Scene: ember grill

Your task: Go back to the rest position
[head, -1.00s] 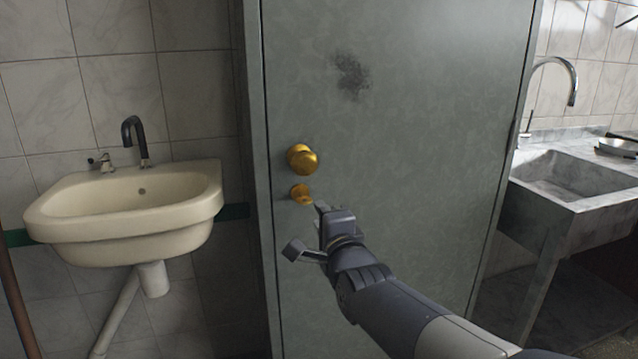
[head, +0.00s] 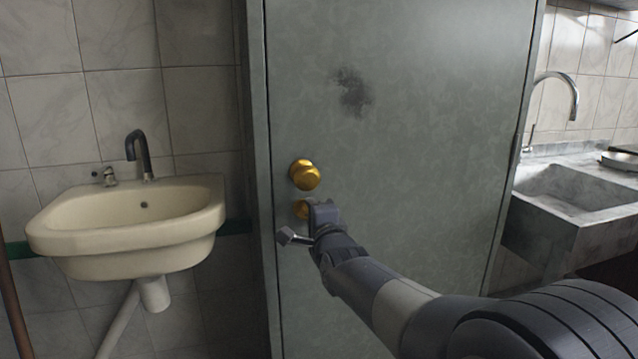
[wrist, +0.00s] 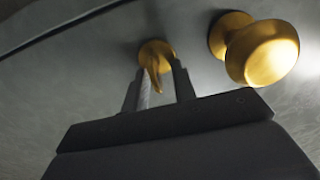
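My gripper (head: 314,210) is at a grey metal door (head: 420,130), beside the small brass thumb-turn (head: 301,209) under the round brass knob (head: 305,175). In the wrist view my gripper (wrist: 163,82) has its two fingers apart, pointing at the door. The thumb-turn (wrist: 154,58) shows between and just beyond them, its tab hanging down with a visible gap to the right finger. I cannot tell whether the left finger touches it. The knob (wrist: 262,52) is right of the fingers in that view. My arm reaches in from the lower right.
A cream washbasin (head: 130,225) with a dark tap (head: 139,153) hangs on the tiled wall left of the door. A stone sink (head: 565,210) with a curved tap (head: 560,82) stands right of it. The door is shut or nearly so.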

